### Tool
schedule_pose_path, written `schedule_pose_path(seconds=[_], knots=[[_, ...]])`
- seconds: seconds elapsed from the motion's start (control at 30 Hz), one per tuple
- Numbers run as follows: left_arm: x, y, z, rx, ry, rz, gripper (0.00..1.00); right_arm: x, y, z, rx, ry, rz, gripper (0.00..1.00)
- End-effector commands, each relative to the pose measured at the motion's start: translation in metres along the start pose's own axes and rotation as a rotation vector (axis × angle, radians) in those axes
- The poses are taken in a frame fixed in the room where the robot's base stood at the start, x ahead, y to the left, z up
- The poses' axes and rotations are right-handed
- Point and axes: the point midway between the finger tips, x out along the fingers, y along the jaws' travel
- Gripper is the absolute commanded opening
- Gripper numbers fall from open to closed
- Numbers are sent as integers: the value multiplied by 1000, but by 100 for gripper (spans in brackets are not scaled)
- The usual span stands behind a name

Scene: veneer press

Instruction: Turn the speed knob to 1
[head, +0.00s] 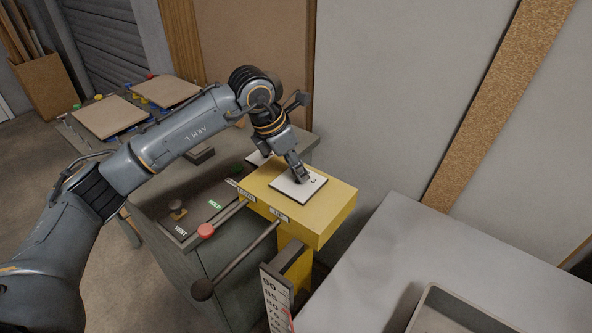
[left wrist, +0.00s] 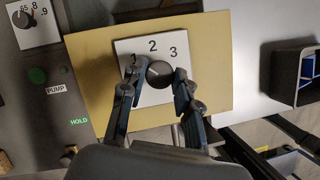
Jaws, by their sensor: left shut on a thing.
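The speed knob (left wrist: 160,74) is dark and round, on a white dial plate (left wrist: 125,47) marked 1, 2 and 3 from left to right. The plate also shows on top of the yellow box (head: 336,197) in the head view. My left gripper (head: 299,181) comes down onto the plate and hides the knob there. In the left wrist view my left gripper (left wrist: 157,78) has one finger on each side of the knob and is shut on it. The left finger partly covers the 1. I cannot tell which number the knob points to. My right gripper is not in view.
A lever with a red ball (head: 206,231) and one with a black ball (head: 202,289) stick out from the yellow box. A second dial (left wrist: 32,22) and a green PUMP button (left wrist: 38,75) lie to the left. A grey table (head: 470,262) with a tray (head: 420,318) stands at right.

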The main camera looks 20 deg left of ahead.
Motion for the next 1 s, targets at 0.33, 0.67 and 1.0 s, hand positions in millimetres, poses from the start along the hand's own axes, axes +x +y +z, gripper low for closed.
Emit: schedule_pose_path(seconds=[0.33,0.67,1.0], knots=[[0,0,0,-58,0,25,0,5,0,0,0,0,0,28],[0,0,0,-60,0,25,0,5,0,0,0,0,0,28],[0,0,0,-59,0,24,53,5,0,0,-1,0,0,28]])
